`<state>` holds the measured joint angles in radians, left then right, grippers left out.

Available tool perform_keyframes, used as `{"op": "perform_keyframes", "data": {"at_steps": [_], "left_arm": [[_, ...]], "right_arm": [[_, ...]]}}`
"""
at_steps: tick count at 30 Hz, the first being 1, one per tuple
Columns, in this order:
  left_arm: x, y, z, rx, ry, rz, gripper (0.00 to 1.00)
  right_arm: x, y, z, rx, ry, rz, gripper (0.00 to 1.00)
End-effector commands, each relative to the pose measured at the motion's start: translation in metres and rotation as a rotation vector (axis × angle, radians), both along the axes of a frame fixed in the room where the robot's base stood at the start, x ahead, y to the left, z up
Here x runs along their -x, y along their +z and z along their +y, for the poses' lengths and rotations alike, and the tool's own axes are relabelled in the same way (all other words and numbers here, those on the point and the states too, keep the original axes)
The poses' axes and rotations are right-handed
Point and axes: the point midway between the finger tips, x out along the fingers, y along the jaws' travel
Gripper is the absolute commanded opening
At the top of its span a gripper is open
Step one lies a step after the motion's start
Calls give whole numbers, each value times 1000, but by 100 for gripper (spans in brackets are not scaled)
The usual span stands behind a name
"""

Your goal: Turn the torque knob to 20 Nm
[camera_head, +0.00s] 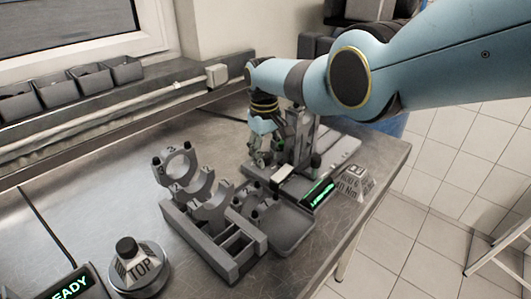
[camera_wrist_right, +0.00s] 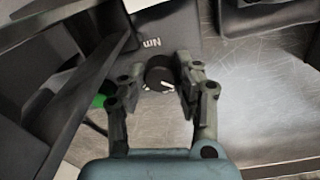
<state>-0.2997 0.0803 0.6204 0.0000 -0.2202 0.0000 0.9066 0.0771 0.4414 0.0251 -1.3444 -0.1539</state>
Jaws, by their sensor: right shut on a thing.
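The torque knob (camera_wrist_right: 158,76) is a small round black knob with a white mark, seen in the right wrist view on a dark panel below an upside-down "Nm" label (camera_wrist_right: 151,43). My right gripper (camera_wrist_right: 159,82) has a finger on each side of it and is shut on it. The white mark lies toward the knob's lower right side; no scale reading is legible. In the head view my right gripper (camera_head: 270,157) reaches down at the grey device at the back of the bench, and the knob is hidden there. My left gripper is not in view.
A green-lit display (camera_head: 318,193) and a grey block with "40 Nm" lettering (camera_head: 352,184) stand right of the gripper. A rack of numbered bearing caps (camera_head: 218,240) stands in front. A piston marked TOP (camera_head: 138,268) and a READY display (camera_head: 71,286) are front left.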

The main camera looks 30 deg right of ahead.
Motion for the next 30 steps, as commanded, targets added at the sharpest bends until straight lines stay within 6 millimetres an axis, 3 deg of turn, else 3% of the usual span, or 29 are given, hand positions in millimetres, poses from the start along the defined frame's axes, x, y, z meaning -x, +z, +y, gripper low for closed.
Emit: {"op": "perform_keyframes", "data": {"at_steps": [17, 18, 21, 23, 30], "left_arm": [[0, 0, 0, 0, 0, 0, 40], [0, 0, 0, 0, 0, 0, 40], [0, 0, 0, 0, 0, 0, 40], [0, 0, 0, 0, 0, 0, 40], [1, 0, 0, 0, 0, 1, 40]], "right_arm": [[-1, 0, 0, 0, 37, -2, 0], [-1, 0, 0, 0, 37, -2, 32], [-1, 0, 0, 0, 36, -2, 46], [0, 0, 0, 0, 36, -2, 53], [0, 0, 0, 0, 36, -1, 54]]}}
